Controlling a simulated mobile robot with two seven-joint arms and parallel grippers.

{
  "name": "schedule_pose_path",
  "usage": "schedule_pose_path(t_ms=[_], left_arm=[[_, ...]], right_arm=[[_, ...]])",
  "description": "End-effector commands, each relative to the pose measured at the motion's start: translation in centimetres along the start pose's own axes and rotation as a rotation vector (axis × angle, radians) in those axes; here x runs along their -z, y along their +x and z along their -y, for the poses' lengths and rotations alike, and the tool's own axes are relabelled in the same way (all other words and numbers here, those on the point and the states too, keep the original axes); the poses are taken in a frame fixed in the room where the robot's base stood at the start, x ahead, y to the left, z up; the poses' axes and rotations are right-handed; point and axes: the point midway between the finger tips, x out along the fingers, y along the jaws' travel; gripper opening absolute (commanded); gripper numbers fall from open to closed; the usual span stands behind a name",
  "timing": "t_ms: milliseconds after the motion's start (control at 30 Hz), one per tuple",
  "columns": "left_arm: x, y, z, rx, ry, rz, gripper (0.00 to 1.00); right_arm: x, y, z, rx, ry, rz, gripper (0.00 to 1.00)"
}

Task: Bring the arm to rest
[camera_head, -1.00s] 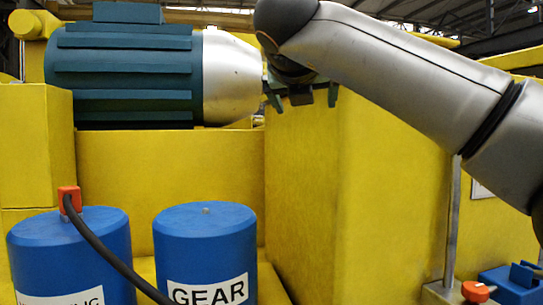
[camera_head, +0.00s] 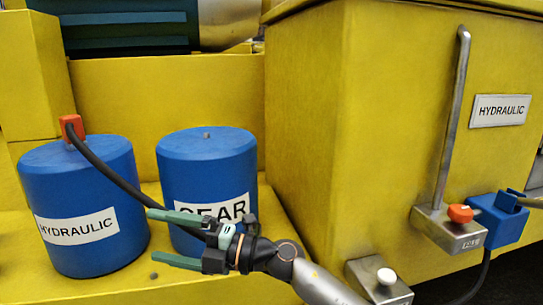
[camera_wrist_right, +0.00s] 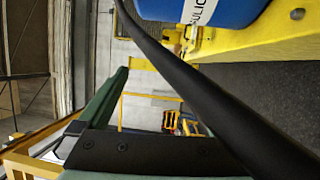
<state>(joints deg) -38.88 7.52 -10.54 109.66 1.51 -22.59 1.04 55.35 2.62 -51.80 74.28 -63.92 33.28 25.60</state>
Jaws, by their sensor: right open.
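My right arm (camera_head: 322,285) comes in from the bottom middle of the head view. Its gripper (camera_head: 163,237) points left, in front of the blue GEAR drum (camera_head: 206,170). The two green fingers are apart, with nothing seen held. A black hose (camera_head: 115,179) runs from the orange connector (camera_head: 72,127) on the blue HYDRAULIC drum (camera_head: 80,205) down to the gripper. Whether it passes behind or touches the gripper cannot be told. In the right wrist view, the hose (camera_wrist_right: 190,85) crosses close to the camera, beside a green finger (camera_wrist_right: 104,108). My left gripper is not in view.
A large yellow housing (camera_head: 350,120) stands at the right. A metal lever (camera_head: 453,110), an orange knob (camera_head: 460,213) and a blue connector block (camera_head: 499,222) are by its base. A grey box with a white button (camera_head: 380,281) is near my arm. A teal motor (camera_head: 120,30) is at top left.

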Motion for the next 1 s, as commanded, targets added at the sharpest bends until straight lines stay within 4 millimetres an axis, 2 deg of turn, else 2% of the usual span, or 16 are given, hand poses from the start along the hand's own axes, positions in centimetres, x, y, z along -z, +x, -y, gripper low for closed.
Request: schedule_pose_path(t_ms=[167, 267, 433, 567, 667, 767, 900, 1000], left_arm=[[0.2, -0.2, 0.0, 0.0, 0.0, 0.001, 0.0], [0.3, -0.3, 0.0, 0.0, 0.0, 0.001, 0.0], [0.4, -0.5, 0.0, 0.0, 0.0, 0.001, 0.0], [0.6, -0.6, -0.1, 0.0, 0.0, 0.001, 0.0], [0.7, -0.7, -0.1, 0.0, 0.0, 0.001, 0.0], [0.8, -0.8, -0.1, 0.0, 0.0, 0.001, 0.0], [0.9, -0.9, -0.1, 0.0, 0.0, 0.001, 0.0], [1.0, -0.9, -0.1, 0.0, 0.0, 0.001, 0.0]], right_arm=[[-1.5, -4.1, 2.7, -0.235, 0.306, 0.17, 1.0], [-2.6, -7.2, 5.1, -0.339, 0.47, 0.293, 1.0], [-3.9, -13.7, 11.0, -0.471, 0.744, 0.533, 1.0], [-3.4, -19.4, 16.8, -0.528, 0.947, 0.737, 1.0], [-1.8, -23.9, 21.7, -0.549, 1.099, 0.897, 1.0], [1.0, -28.4, 26.4, -0.551, 1.247, 1.057, 1.0], [6.7, -34.4, 32.4, -0.52, 1.442, 1.274, 1.0], [10.9, -37.7, 35.3, -0.486, 1.555, 1.397, 1.0]])
